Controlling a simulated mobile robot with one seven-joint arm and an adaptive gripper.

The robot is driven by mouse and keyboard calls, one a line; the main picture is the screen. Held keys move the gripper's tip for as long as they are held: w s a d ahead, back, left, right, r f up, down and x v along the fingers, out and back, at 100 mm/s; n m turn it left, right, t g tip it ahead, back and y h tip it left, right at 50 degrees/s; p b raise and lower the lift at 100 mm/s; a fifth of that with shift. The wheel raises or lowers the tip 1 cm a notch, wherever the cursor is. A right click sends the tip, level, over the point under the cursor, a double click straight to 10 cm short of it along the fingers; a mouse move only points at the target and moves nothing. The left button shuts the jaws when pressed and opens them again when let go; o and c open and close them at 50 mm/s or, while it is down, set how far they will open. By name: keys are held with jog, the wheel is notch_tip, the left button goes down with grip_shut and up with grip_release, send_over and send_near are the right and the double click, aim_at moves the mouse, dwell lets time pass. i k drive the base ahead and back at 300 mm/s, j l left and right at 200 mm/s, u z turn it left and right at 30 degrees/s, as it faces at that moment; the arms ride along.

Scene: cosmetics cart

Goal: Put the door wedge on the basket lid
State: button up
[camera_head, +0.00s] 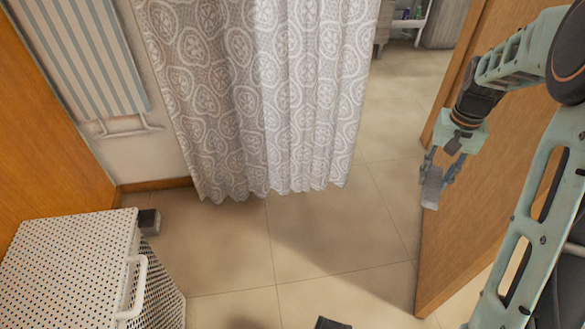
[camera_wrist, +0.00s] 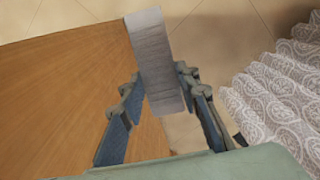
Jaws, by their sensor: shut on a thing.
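The grey door wedge (camera_head: 432,188) hangs from my gripper (camera_head: 438,166) in front of the open wooden door, at the right of the head view. In the wrist view the wedge (camera_wrist: 156,62) sits between the two fingers of my gripper (camera_wrist: 158,85), its long part pointing away from the palm. My gripper is shut on it. The basket lid (camera_head: 65,250) is the white, dotted top of the basket at the lower left of the head view, well apart from my gripper. The part of the lid in view is bare. The wrist view does not show the basket.
A wooden door (camera_head: 490,180) stands close beside my gripper. A patterned curtain (camera_head: 260,90) hangs at the back. A white handle (camera_head: 134,285) is on the basket's right side, and a small dark grey object (camera_head: 150,222) lies behind it. The tiled floor (camera_head: 310,235) between is clear.

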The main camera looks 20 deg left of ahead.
aim_at(55, 292)
jog(key=i+j+u, duration=0.1)
jog(key=u, duration=0.35)
jog(key=i+j+u, duration=0.1)
jog(key=j+u, duration=0.15)
jog(key=u, duration=0.2)
jog(key=i+j+u, duration=0.15)
jog(key=u, duration=0.3)
jog(key=i+u, duration=0.15)
jog(key=u, duration=0.3)
jog(key=i+j+u, duration=0.1)
jog(key=u, duration=0.35)
jog(key=i+l+u, duration=0.1)
jog(key=u, duration=0.35)
jog(key=i+l+u, duration=0.1)
jog(key=i+u, duration=0.15)
jog(key=u, duration=0.25)
jog(key=i+l+u, duration=0.15)
jog(key=u, duration=0.3)
